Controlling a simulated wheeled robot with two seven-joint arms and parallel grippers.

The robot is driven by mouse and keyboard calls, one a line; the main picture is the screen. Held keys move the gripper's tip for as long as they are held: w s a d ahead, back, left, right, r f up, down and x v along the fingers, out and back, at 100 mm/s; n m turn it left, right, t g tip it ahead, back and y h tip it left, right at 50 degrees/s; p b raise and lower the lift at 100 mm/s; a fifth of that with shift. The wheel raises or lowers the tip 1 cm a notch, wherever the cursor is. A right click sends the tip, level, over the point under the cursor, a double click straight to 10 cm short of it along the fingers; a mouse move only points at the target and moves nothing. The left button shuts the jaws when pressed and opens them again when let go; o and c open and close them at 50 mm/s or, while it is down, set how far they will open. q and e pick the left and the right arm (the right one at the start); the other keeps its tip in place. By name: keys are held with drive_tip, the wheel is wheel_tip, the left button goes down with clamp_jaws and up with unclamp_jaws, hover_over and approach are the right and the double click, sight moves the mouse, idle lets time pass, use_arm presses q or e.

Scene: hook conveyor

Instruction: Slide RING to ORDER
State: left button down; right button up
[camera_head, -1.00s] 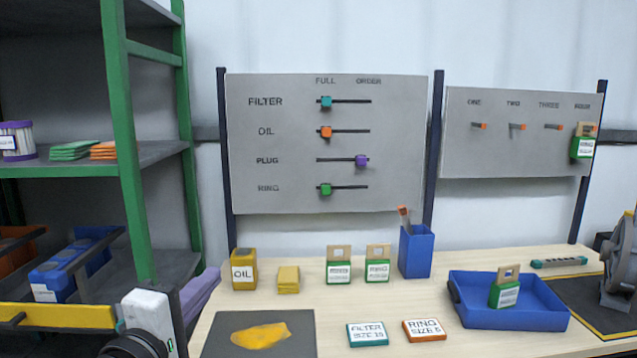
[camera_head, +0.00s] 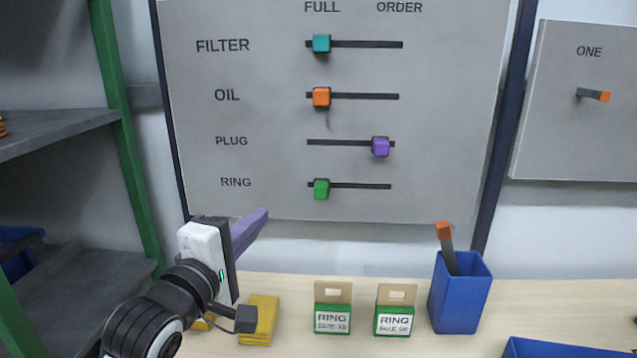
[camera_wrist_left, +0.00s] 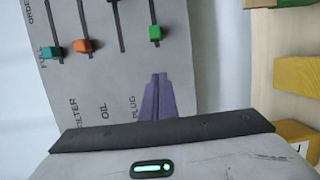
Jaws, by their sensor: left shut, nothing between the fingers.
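The green RING slider (camera_head: 321,189) sits at the left end of its dark slot (camera_head: 360,186), under the FULL heading (camera_head: 322,7). The ORDER heading (camera_head: 399,7) is above the right ends of the slots. The green slider also shows in the left wrist view (camera_wrist_left: 155,33), beyond the fingertips. My left gripper (camera_head: 262,214) has purple fingers, shut and empty, to the left of and slightly below the green slider, apart from it. The fingers also show in the left wrist view (camera_wrist_left: 160,78). My right gripper is not in view.
Above RING, the teal FILTER slider (camera_head: 321,43) and orange OIL slider (camera_head: 321,97) are at FULL; the purple PLUG slider (camera_head: 380,146) is toward ORDER. Below the board stand yellow blocks (camera_head: 262,318), two RING boxes (camera_head: 333,308) and a blue cup (camera_head: 460,293).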

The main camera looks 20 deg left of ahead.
sight(321, 189)
use_arm(q)
drive_tip(key=w+d+p, duration=0.2)
drive_tip(key=w+d, duration=0.1)
drive_tip(key=w, duration=0.8)
drive_tip(key=shift+w, duration=0.2)
drive_tip(key=shift+r, duration=0.1)
idle(0.3)
